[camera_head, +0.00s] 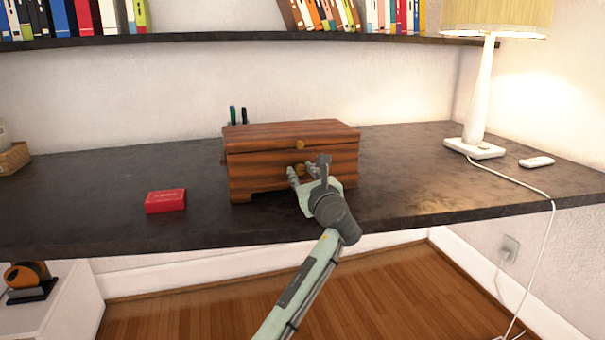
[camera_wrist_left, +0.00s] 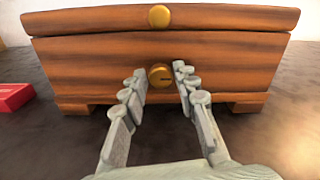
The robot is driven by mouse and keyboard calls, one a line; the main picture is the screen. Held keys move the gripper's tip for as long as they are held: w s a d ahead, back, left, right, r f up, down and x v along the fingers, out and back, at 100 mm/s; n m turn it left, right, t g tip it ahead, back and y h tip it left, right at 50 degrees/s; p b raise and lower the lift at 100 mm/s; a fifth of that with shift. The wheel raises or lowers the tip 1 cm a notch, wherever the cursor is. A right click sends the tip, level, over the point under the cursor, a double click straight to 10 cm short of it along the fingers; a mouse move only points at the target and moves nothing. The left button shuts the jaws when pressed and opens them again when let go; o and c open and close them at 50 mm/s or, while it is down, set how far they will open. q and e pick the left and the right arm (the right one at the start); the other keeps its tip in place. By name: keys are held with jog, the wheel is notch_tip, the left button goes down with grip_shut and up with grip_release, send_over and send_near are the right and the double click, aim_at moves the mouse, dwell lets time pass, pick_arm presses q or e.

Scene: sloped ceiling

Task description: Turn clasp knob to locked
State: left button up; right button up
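A wooden box (camera_head: 265,160) with a closed lid stands on the dark desk. A brass knob (camera_head: 300,145) sits on the lid's front edge, and it also shows in the left wrist view (camera_wrist_left: 159,16). Below it on the box front is a second round brass knob (camera_wrist_left: 160,76) with a short dark slot lying about level. My left gripper (camera_head: 303,172) is in front of the box; in the left wrist view its fingers (camera_wrist_left: 158,82) are spread, one on each side of the lower knob, with gaps between. I cannot tell how the knob's locked position is marked. My right gripper is not in view.
A red box (camera_head: 166,200) lies on the desk (camera_head: 110,215) left of the wooden box. Pens (camera_head: 238,115) stand behind it. A white lamp (camera_head: 478,100) and a small white device (camera_head: 537,162) are at the right. A bookshelf (camera_head: 230,37) hangs above.

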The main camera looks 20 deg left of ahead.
pick_arm(q)
grip_shut()
